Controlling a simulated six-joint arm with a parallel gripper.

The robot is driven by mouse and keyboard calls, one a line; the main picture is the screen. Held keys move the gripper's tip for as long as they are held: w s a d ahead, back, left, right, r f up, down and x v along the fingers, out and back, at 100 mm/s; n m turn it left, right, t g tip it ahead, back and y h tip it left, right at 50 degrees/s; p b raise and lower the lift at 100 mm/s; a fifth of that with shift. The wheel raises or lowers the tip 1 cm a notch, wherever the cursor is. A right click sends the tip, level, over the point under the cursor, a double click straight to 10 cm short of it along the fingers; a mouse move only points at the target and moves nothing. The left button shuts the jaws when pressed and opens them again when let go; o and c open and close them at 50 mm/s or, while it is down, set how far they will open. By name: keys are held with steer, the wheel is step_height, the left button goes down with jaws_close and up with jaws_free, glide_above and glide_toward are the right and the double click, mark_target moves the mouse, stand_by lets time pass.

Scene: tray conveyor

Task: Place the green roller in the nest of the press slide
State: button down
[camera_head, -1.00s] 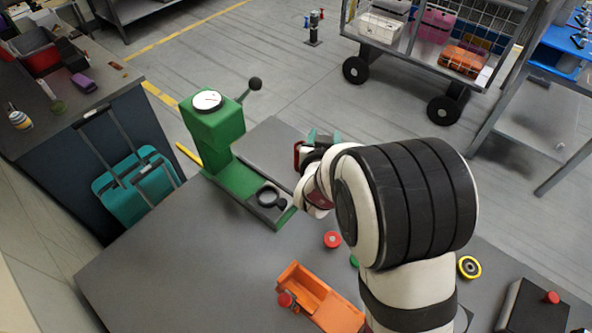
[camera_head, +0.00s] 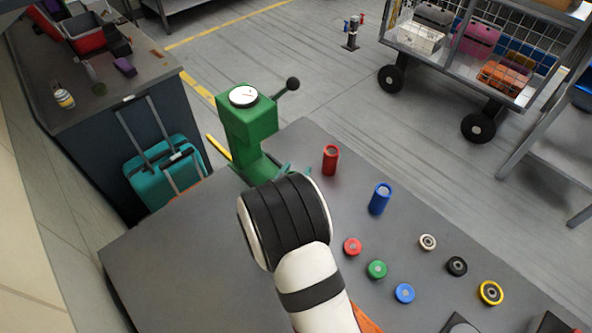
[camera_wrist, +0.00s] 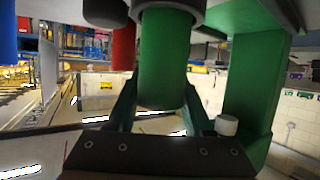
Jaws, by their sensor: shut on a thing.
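The green roller (camera_wrist: 165,60) stands between the jaws of my gripper (camera_wrist: 163,92) in the wrist view, which looks upside down. My gripper is shut on it. The roller's far end meets a grey ring-like part (camera_wrist: 170,14) of the press slide, the nest by its look; I cannot tell how deep it sits. The green press (camera_head: 247,122) stands at the far left table edge in the head view; its column (camera_wrist: 257,90) is right beside the roller in the wrist view. In the head view my arm hides the roller, the nest and most of my gripper.
A red roller (camera_head: 330,160) and a blue roller (camera_head: 380,198) stand upright right of the press. Several discs, among them a red one (camera_head: 352,247) and a green one (camera_head: 377,269), lie nearer. An orange piece (camera_head: 366,319) shows beside my arm. The left front tabletop is clear.

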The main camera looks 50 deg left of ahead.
steer(key=shift+c, duration=1.5)
jaws_free()
steer(key=shift+f, duration=0.15)
